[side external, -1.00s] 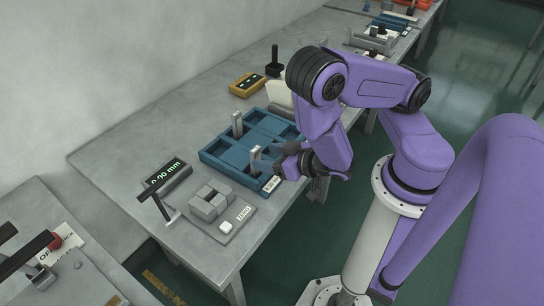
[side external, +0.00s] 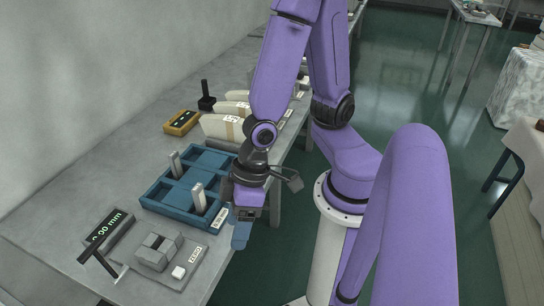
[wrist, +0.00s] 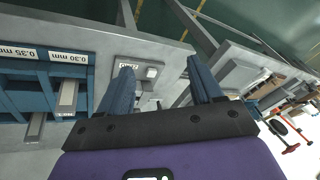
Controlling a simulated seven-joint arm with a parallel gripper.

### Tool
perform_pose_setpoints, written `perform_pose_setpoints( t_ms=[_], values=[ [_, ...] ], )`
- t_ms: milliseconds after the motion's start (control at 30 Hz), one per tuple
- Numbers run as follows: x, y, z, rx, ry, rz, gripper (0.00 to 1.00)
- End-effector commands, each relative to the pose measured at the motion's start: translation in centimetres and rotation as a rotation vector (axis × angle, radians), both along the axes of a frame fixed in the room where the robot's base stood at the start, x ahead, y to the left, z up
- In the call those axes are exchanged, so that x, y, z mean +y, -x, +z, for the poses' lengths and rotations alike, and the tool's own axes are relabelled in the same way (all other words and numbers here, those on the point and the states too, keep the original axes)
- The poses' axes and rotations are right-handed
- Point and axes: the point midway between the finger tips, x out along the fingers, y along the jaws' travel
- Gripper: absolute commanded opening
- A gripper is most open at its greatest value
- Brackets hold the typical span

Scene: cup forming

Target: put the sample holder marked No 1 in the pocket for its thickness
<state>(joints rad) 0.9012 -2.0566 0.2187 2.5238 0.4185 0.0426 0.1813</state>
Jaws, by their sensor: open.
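The blue pocket tray (side external: 150,205) lies on the bench in the side view, and its labelled edge shows at the left of the wrist view (wrist: 84,82). Two pale grey upright holders stand in it: a rear one (side external: 175,164) and a front one (side external: 199,199). A grey holder also shows in the wrist view (wrist: 67,95), below the 0.30 mm label. I cannot read which is No 1. My gripper (wrist: 160,86) is open and empty, its blue fingers wide apart. In the side view my gripper (side external: 240,236) is right of the tray, by the bench's front edge.
A yellow box (side external: 181,122), a black-handled stamp (side external: 206,98) and cream packets (side external: 222,128) stand behind. Open floor lies beyond the front edge.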

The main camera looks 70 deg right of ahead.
Motion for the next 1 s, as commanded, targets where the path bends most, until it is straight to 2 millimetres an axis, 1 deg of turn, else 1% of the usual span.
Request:
perform_pose_setpoints(
  t_ms=[33,167,200,300,400,500,600,1000],
  values=[
    [-0.3,0.6,1.5,0.012,0.009,0.067,0.65],
    [-2.7,2.2,4.4,0.035,0.089,0.249,0.65],
    [-3.6,2.5,5.2,0.035,0.117,0.299,0.65],
    [-6.1,3.0,7.0,0.03,0.194,0.402,0.65],
    [-8.3,3.1,8.4,0.022,0.261,0.472,0.65],
    [-9.8,3.2,9.2,0.015,0.311,0.512,0.65],
    [-10.5,3.2,9.6,0.013,0.335,0.529,0.65],
    [-10.7,3.2,9.6,0.016,0.341,0.531,0.65]
  ],
)
